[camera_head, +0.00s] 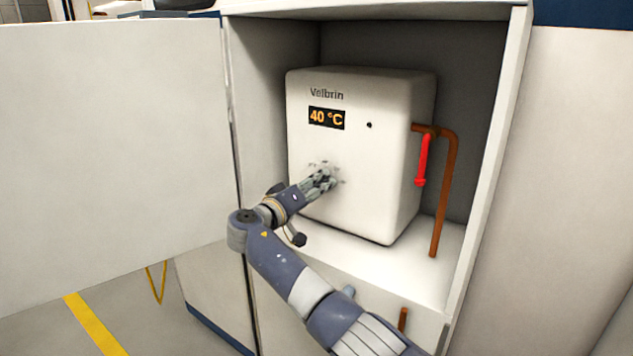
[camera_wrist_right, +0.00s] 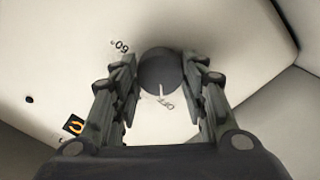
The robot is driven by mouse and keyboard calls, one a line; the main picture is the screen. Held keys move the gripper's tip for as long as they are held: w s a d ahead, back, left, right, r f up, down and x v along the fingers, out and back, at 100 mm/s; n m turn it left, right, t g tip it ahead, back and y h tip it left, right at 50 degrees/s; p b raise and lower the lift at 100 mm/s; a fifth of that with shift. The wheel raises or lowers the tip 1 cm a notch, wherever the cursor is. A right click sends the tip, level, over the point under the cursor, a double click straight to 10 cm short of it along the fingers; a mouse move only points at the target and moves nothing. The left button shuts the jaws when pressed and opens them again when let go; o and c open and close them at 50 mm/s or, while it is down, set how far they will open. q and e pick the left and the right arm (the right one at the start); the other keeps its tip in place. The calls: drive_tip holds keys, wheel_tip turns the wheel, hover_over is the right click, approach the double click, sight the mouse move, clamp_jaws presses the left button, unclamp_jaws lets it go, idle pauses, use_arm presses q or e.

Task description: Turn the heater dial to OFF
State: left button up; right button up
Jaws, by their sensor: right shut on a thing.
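The heater (camera_head: 355,150) is a white box labelled "Velbrin" with its display (camera_head: 326,118) reading 40 °C. My right gripper (camera_head: 322,180) is at the lower front of the heater, its fingers hiding most of the dial in the head view. In the right wrist view, the dark round dial (camera_wrist_right: 160,72) sits between the two fingers of my right gripper (camera_wrist_right: 163,88), which is shut on it. A pale pointer line on the dial is close to small lettering that looks like OFF (camera_wrist_right: 166,103). A "60°" mark (camera_wrist_right: 121,46) is beside the dial. My left gripper is not in view.
The heater stands in an open cabinet (camera_head: 468,130). A large white door panel (camera_head: 110,150) is swung open at the left. A copper pipe (camera_head: 446,190) and a red lever (camera_head: 421,160) are at the heater's right side.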

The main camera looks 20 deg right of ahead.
drive_tip(key=shift+n, duration=0.5)
drive_tip(key=o, duration=1.1)
drive_tip(key=v, duration=1.2)
drive_tip(key=shift+f, duration=0.1)
